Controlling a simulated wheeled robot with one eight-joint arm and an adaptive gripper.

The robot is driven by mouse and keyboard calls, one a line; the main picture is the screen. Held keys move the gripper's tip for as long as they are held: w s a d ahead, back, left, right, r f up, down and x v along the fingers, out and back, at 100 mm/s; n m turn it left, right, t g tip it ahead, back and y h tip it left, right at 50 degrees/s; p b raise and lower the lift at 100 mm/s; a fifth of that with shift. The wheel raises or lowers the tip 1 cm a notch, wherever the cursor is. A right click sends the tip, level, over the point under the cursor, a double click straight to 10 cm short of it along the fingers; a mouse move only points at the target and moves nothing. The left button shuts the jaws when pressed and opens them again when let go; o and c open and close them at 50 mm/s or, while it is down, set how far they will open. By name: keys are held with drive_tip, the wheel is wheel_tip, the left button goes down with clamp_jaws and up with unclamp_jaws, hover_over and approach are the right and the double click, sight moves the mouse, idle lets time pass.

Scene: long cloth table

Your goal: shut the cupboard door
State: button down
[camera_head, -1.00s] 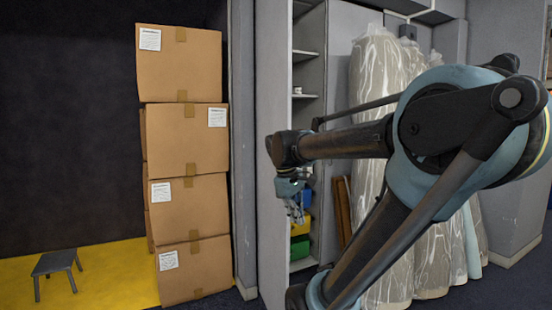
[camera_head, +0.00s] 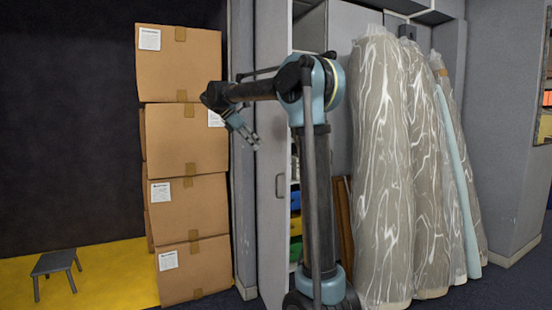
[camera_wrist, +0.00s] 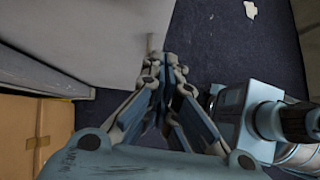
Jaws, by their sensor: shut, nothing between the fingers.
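The cupboard door (camera_head: 270,225) is a tall light grey panel standing open at the left of the cupboard, with a small handle (camera_head: 279,186) near its right edge. Shelves show through the gap to its right, partly hidden behind my arm. My gripper (camera_head: 254,143) is shut and empty, on the left side of the door in the head view, pointing down and right. In the wrist view, the fingertips of my gripper (camera_wrist: 163,64) lie near the edge of a pale panel (camera_wrist: 95,35), which looks like the door. I cannot tell whether they touch it.
Stacked cardboard boxes (camera_head: 186,140) stand left of the door, close to my gripper. Plastic-wrapped rolls (camera_head: 385,170) lean at the right of the cupboard. A small grey stool (camera_head: 55,262) stands on yellow floor at the far left. Dark carpet shows below the gripper.

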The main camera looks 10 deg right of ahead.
drive_tip(key=w+a+n, duration=0.1)
drive_tip(key=w+a, duration=0.1)
approach(284, 162)
wheel_tip(284, 162, down, 4)
drive_tip(key=d, duration=0.1)
drive_tip(key=shift+w+d, duration=0.2)
drive_tip(key=shift+d, duration=0.25)
drive_tip(key=shift+w+d, duration=0.25)
drive_tip(key=shift+d, duration=0.2)
drive_tip(key=shift+d+r, duration=0.1)
